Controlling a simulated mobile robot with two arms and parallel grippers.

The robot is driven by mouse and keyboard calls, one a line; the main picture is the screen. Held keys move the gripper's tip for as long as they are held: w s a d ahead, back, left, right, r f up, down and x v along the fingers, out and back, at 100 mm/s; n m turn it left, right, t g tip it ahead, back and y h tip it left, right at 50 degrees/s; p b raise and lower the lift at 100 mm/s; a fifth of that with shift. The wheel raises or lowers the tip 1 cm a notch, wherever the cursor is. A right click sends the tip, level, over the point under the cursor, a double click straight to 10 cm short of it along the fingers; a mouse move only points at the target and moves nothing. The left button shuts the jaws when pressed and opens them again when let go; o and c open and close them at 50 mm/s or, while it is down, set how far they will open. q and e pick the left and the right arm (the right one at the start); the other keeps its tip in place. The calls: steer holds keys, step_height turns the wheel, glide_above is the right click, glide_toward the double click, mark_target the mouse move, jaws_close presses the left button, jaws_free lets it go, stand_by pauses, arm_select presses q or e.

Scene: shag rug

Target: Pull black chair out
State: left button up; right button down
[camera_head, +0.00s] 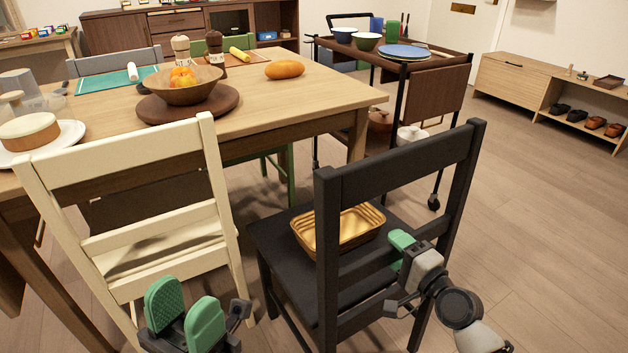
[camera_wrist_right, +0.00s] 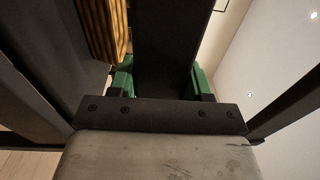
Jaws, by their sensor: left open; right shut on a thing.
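The black chair (camera_head: 330,247) stands in the middle of the head view, its back towards me, apart from the table's near right corner. My right gripper (camera_head: 402,250) is shut on a dark bar of the chair's back. In the right wrist view the green fingers (camera_wrist_right: 160,80) sit on both sides of this dark bar (camera_wrist_right: 172,45). My left gripper (camera_head: 187,312) is open and empty, low in front of the cream chair.
A woven basket (camera_head: 345,230) rests on the black chair's seat. The cream chair (camera_head: 140,160) stands left of it, by the wooden table (camera_head: 300,95). A trolley (camera_head: 440,62) with dishes stands behind. The floor on the right (camera_head: 545,220) is clear.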

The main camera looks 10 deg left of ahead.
steer(key=shift+d+f+b, duration=0.1)
steer(key=shift+f+b, duration=0.1)
steer(key=shift+b, duration=0.25)
steer(key=shift+s+f+b, duration=0.1)
steer(key=shift+f+b, duration=0.35)
steer(key=shift+f, duration=0.45)
steer(key=c, duration=0.8)
jaws_free()
steer(key=shift+f, duration=0.1)
steer(key=o, duration=0.4)
steer(key=shift+o, duration=0.2)
steer(key=shift+a, duration=0.2)
steer(key=shift+d, duration=0.1)
